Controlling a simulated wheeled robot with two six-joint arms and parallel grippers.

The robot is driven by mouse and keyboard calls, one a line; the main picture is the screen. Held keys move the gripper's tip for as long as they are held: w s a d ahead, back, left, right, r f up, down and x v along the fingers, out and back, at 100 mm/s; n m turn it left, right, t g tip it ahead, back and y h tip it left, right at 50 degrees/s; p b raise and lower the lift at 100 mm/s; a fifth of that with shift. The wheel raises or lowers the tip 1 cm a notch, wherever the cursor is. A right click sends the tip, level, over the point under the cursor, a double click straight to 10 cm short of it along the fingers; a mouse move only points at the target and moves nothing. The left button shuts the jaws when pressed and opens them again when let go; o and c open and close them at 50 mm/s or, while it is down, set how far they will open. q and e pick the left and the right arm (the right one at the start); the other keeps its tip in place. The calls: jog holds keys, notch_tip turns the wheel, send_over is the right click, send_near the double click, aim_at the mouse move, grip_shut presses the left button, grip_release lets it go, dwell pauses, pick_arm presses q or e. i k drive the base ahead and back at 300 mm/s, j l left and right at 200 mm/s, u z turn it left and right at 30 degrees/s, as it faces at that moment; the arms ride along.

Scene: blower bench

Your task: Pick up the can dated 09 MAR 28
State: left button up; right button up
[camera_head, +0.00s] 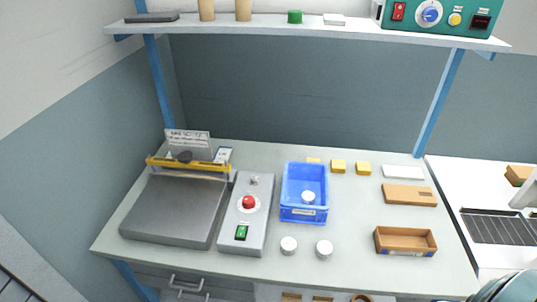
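Two small white-topped round cans stand near the front middle of the bench, a left one (289,245) and a right one (324,249), a short gap apart. A third white-topped can (308,197) is inside the blue crate (304,215). No date can be read on any of them at this size, so I cannot tell which is dated 09 MAR 28. Neither of my grippers shows. A rounded grey-green shape at the bottom right corner may be part of my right arm.
Left of the crate are a grey control box (257,218) with a red button and a flat grey machine (170,210) with a yellow bar. A brown open box (405,241) stands right. Several yellow blocks are behind. A shelf (300,29) hangs above the bench.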

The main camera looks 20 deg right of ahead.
aim_at(288, 246)
jog(key=z, duration=0.95)
